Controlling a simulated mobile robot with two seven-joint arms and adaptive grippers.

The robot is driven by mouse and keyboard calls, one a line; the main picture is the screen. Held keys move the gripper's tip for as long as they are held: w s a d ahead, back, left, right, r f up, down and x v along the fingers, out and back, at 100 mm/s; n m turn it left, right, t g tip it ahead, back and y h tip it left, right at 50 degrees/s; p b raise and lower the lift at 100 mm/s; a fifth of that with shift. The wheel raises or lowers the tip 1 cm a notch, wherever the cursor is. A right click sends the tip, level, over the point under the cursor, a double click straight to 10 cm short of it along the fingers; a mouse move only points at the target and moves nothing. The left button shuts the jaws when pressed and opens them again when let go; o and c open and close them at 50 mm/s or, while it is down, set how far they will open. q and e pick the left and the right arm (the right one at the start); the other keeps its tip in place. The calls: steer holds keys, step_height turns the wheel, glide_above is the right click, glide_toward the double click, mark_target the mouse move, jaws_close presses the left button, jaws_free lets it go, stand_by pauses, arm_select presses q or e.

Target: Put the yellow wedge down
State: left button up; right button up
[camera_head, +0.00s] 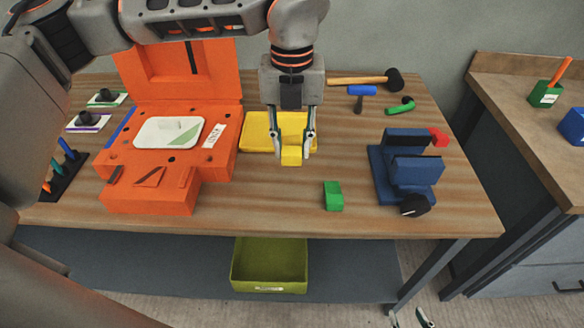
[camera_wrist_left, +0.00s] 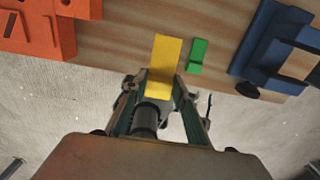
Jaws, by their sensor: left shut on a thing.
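The yellow wedge (camera_head: 291,156) is between the fingertips of my left gripper (camera_head: 295,148), which is shut on it, over the middle of the wooden bench. In the left wrist view the wedge (camera_wrist_left: 165,60) is a long yellow block reaching out from between the fingers of the left gripper (camera_wrist_left: 160,95). I cannot tell whether its underside touches the bench. Only the fingertips of my right gripper (camera_head: 411,319) show, at the bottom edge of the head view. They stand apart with nothing between them.
A yellow tray (camera_head: 258,144) lies just behind the left gripper. An orange mould (camera_head: 150,200) stands left, a green block (camera_head: 333,196) right and nearer, and a blue vise (camera_head: 378,172) further right. Hammers (camera_head: 350,81) lie behind. Bare wood lies in front.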

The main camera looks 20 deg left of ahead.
mark_target(292, 146)
arm_select(q)
step_height(292, 146, up, 5)
steer(key=shift+f, duration=0.15)
steer(key=m, duration=0.2)
steer(key=a+f+m, duration=0.1)
steer(key=shift+f+m, duration=0.2)
steer(key=shift+m, duration=0.2)
steer(key=s+a+f+m, duration=0.1)
steer(key=a+f+m, duration=0.3)
steer(key=m, duration=1.3)
steer(key=s+a+f+m, duration=0.1)
steer(key=a+f+m, duration=0.4)
steer(key=m, duration=1.3)
step_height(292, 146, down, 3)
steer(key=shift+a+r, duration=0.15)
steer(key=shift+s, duration=0.1)
